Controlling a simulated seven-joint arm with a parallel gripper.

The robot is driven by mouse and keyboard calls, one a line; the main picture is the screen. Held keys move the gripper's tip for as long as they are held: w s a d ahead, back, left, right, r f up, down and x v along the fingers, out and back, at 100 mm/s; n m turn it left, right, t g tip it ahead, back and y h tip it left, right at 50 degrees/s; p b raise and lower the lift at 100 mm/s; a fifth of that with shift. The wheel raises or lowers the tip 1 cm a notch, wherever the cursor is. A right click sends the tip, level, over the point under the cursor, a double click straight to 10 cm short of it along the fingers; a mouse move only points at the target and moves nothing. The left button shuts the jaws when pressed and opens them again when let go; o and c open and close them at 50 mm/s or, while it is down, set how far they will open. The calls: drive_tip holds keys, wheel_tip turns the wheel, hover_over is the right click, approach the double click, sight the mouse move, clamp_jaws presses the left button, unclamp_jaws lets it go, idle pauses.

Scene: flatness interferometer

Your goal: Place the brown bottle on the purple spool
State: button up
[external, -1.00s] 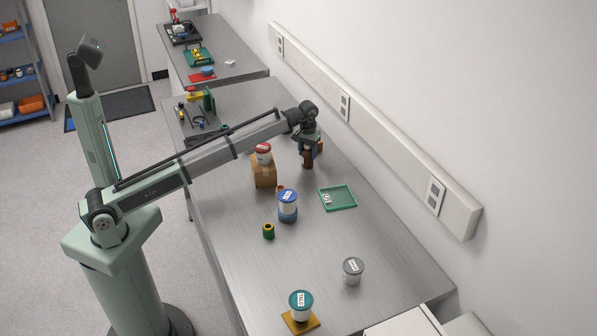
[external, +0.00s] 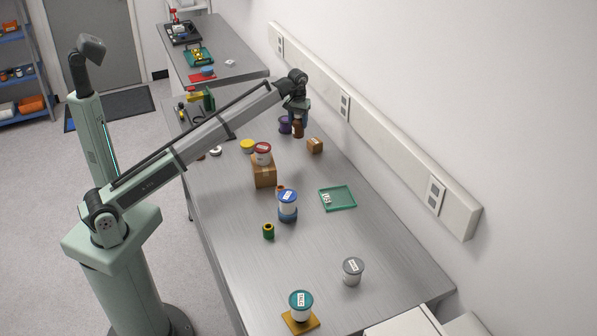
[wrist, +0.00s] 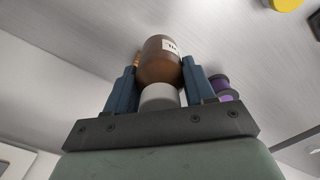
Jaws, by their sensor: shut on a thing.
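My gripper (external: 299,117) is at the far part of the bench, pointing down, shut on the brown bottle (external: 298,130). In the wrist view my gripper's blue fingers (wrist: 159,88) close on both sides of the brown bottle (wrist: 158,62), by its white cap, with a pale label on the body. The purple spool (external: 285,125) stands just left of the bottle in the external view. It also shows in the wrist view (wrist: 222,87), partly hidden behind the right finger. The bottle is beside the spool, not over it; its height above the bench is hard to tell.
A yellow-topped round thing (external: 247,146) and a larger carton (external: 264,172) bearing a red-lidded tub (external: 262,154) stand to the left. A blue-lidded tub (external: 287,202) and green tray (external: 338,198) are nearer.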

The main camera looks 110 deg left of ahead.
drive_tip(key=shift+s+a+r, duration=1.5)
drive_tip(key=shift+s+a, duration=1.85)
drive_tip(key=shift+a, duration=0.95)
drive_tip(key=shift+s+a+r, duration=1.45)
drive_tip(key=shift+s+a, duration=1.85)
drive_tip(key=shift+a, duration=0.95)
wheel_tip(320, 180, down, 10)
drive_tip(key=shift+r, duration=0.15)
drive_tip(key=o, duration=1.1)
drive_tip(key=shift+o, duration=0.2)
wheel_tip(320, 180, up, 12)
